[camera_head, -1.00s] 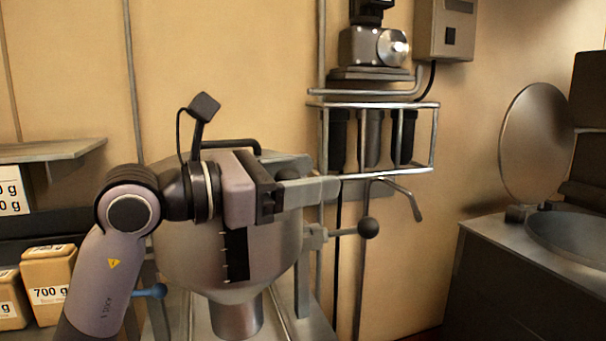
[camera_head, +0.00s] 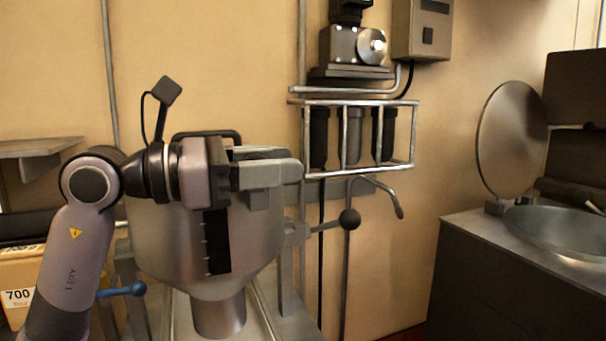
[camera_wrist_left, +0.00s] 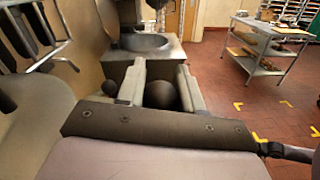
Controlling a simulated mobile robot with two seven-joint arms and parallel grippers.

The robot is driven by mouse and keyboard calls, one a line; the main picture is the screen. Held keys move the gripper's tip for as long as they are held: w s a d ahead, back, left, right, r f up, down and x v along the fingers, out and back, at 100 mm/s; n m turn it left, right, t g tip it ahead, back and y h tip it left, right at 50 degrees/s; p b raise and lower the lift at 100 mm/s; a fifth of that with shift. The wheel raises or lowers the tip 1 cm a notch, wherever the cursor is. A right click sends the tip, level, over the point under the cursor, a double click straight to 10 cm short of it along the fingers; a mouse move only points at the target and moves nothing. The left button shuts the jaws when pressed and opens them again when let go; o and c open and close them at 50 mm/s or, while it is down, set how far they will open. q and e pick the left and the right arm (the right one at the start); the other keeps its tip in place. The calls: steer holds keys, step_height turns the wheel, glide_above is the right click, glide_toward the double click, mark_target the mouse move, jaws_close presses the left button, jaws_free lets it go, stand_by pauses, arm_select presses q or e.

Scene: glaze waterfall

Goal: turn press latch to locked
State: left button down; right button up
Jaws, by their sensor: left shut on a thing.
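My left gripper (camera_head: 285,170) reaches in from the left, pointing right, in front of the grey metal hopper (camera_head: 160,255). In the left wrist view a dark round knob (camera_wrist_left: 161,95) fills the gap between its two pale fingers, and the gripper is shut on it. In the head view the near finger hides what lies between the fingers. A lever with a black ball end (camera_head: 349,218) sticks out right of the hopper, below and right of the fingertips. I cannot tell if this is the same ball. Which part is the press latch is not clear. My right gripper is not in view.
A wall-mounted pipe rack (camera_head: 352,102) with dark cylinders stands behind, with a bent spout (camera_head: 385,192) below. A counter with a round basin (camera_head: 560,232) and upright disc (camera_head: 511,140) is at right. A blue-ended handle (camera_head: 136,288) is by my left arm.

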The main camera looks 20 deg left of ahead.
arm_select(q)
steer(key=shift+s+a+m+g+h, duration=0.2)
steer(key=shift+m+g+h, duration=0.1)
steer(key=shift+g, duration=0.1)
steer(key=shift+s+a+m+g+h+b, duration=0.1)
steer(key=shift+a+m+g+h+b, duration=0.3)
steer(key=shift+g, duration=0.3)
steer(key=shift+s+a+r+m+g+h, duration=0.1)
steer(key=shift+s+a+m+g+h, duration=0.3)
steer(key=shift+m+g, duration=0.4)
steer(key=shift+s+a+r+m+g+h, duration=0.15)
steer(key=shift+m+g+h, duration=0.4)
steer(key=shift+g, duration=0.45)
steer(key=shift+w+f, duration=0.1)
steer(key=c, duration=0.8)
jaws_free()
steer(key=shift+o, duration=0.2)
steer(key=shift+f, duration=0.1)
steer(key=b+v, duration=0.2)
steer(key=v, duration=0.5)
steer(key=shift+a, duration=0.15)
